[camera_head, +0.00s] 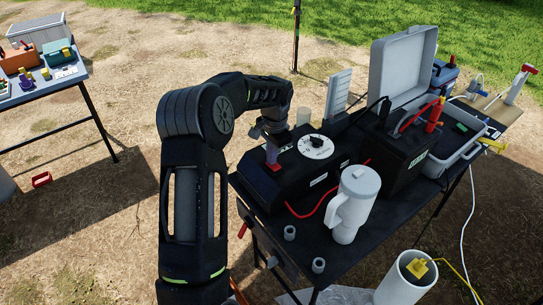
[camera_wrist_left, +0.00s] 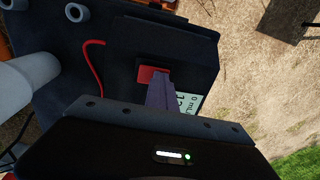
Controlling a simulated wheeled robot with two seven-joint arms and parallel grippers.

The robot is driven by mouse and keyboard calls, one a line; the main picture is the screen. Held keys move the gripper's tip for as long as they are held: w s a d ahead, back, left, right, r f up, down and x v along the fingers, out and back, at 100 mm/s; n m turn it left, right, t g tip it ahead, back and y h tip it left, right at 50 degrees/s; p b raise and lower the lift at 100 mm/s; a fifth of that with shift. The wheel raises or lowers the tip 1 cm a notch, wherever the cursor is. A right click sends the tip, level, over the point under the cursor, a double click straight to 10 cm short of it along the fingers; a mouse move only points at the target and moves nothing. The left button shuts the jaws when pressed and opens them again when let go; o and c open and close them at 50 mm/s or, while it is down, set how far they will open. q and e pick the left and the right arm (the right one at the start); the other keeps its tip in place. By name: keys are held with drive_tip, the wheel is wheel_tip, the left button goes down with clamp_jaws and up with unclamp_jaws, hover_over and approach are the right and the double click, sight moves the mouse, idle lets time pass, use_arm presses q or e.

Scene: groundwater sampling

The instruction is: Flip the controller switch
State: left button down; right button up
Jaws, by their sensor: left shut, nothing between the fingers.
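The controller (camera_head: 290,187) is a black box on the dark table, with a white round dial (camera_head: 315,147) on its top. Its red switch (camera_head: 275,168) sits at the box's left end. My left gripper (camera_head: 272,158) is shut and empty, with its fingertips at the red switch. In the left wrist view the fingers (camera_wrist_left: 162,90) reach down to the red switch (camera_wrist_left: 152,75) and cover part of it. I cannot tell whether they press on it or which way it is tipped. My right gripper is not in view.
A white jug (camera_head: 353,205) stands in front of the controller. A black battery box (camera_head: 405,150) and an open grey case (camera_head: 403,62) are to the right. A white pipe (camera_head: 405,280) stands at the front right. A second table (camera_head: 40,92) is at far left.

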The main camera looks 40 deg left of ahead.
use_arm(q)
drive_tip(key=shift+s+d+f, duration=0.4)
drive_tip(key=shift+d+f, duration=0.2)
drive_tip(key=shift+d, duration=0.15)
drive_tip(key=shift+r, duration=0.1)
wheel_tip(320, 180, up, 9)
drive_tip(key=b, duration=0.1)
drive_tip(key=shift+w, duration=0.1)
wheel_tip(320, 180, up, 6)
drive_tip(key=y+p, duration=0.1)
drive_tip(key=p, duration=0.1)
hover_over(274, 167)
drive_tip(key=d, duration=0.1)
drive_tip(key=shift+d, duration=0.2)
